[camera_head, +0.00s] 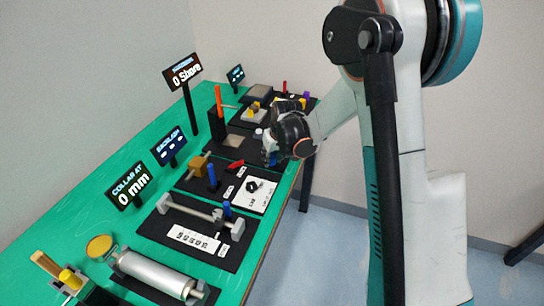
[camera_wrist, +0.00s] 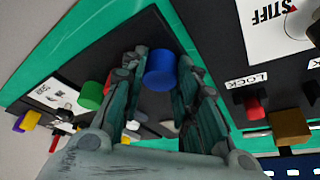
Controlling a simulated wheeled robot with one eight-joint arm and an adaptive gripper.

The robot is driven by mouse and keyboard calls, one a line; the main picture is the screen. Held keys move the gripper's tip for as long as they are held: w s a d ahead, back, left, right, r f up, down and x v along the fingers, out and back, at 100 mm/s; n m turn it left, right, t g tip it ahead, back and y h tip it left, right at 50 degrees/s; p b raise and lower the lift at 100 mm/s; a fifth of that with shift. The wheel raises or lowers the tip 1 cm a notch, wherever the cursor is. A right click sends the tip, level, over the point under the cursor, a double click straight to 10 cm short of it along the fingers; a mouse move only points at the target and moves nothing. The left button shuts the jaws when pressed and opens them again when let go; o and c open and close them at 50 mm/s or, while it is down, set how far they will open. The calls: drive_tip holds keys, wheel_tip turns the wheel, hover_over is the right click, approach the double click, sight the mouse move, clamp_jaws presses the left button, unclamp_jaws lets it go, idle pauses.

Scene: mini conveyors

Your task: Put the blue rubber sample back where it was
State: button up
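The blue rubber sample (camera_wrist: 161,70) is a short blue cylinder. In the wrist view it sits between the two fingertips of my gripper (camera_wrist: 160,76), with little or no gap on either side. I cannot tell whether the fingers press on it or whether it rests on the black board below. In the head view my gripper (camera_head: 283,148) is low over the far half of the green table, with a bit of blue at its lower left. A green cylinder (camera_wrist: 92,95) and a red one (camera_wrist: 108,82) are left of the fingers in the wrist view.
The green table (camera_head: 62,215) carries several black boards with devices. A sign reading 0 Shore (camera_head: 184,75) stands on a post at the back. An orange upright (camera_head: 218,100) rises left of my gripper. A white card reading STIFF (camera_wrist: 270,28) is at upper right.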

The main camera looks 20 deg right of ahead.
drive_tip(key=shift+o, duration=0.7)
drive_tip(key=shift+r, duration=0.1)
drive_tip(key=shift+r+p, duration=0.3)
drive_tip(key=shift+r, duration=0.05)
drive_tip(key=s+r+t+p, duration=0.1)
drive_tip(key=s+r+p, duration=0.3)
drive_tip(key=s+r, duration=1.6)
drive_tip(key=s+r+m+t, duration=0.1)
drive_tip(key=s+r, duration=0.1)
drive_tip(key=s, duration=1.1)
drive_tip(key=shift+r+m+t+h, duration=0.3)
drive_tip(key=shift+r+m+t, duration=0.1)
drive_tip(key=shift+o, duration=0.7)
drive_tip(key=shift+s+a, duration=0.1)
